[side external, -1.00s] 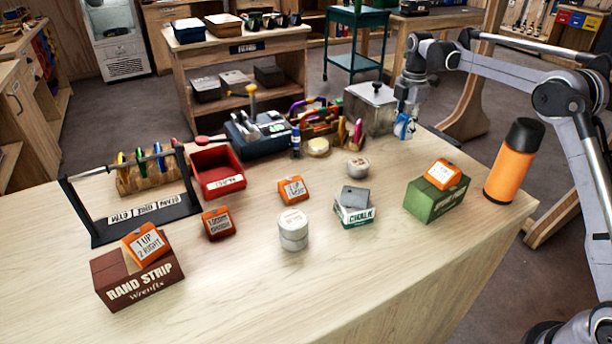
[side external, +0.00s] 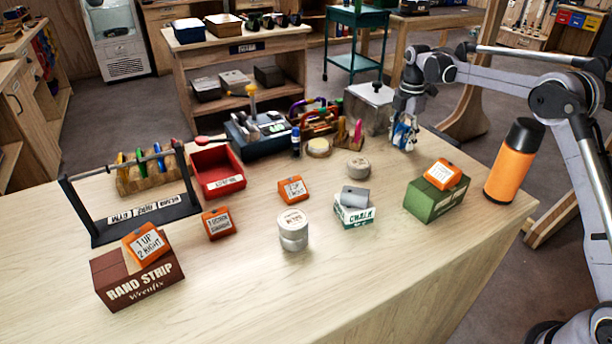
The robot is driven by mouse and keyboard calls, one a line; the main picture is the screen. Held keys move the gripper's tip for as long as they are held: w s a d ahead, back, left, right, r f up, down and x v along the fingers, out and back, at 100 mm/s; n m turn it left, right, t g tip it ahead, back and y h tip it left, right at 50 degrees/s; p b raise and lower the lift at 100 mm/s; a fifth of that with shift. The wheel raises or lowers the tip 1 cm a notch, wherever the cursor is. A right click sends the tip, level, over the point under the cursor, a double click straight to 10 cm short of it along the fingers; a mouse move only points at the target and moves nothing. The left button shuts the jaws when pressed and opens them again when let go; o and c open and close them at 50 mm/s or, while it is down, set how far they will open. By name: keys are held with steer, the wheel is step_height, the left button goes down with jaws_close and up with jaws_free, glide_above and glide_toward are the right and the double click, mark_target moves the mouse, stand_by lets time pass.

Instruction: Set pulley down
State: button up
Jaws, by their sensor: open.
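My gripper (side external: 403,138) points down over the back right of the wooden table, beside the metal canister. Its fingers are apart. Blue and white patches show at the fingertips; they are too small to tell whether they are part of the fingers or a pulley between them. I cannot make out a pulley clearly anywhere else on the table.
The metal canister (side external: 371,108) stands left of my gripper. A round tin (side external: 358,167), a chalk box (side external: 354,214) and a green box (side external: 436,203) with an orange block (side external: 443,173) are nearer. An orange bottle (side external: 509,170) stands at the right edge. The front middle is clear.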

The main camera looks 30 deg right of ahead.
mark_target(405, 125)
step_height(405, 125, up, 12)
steer(key=shift+r, duration=0.15)
stand_by(0.5)
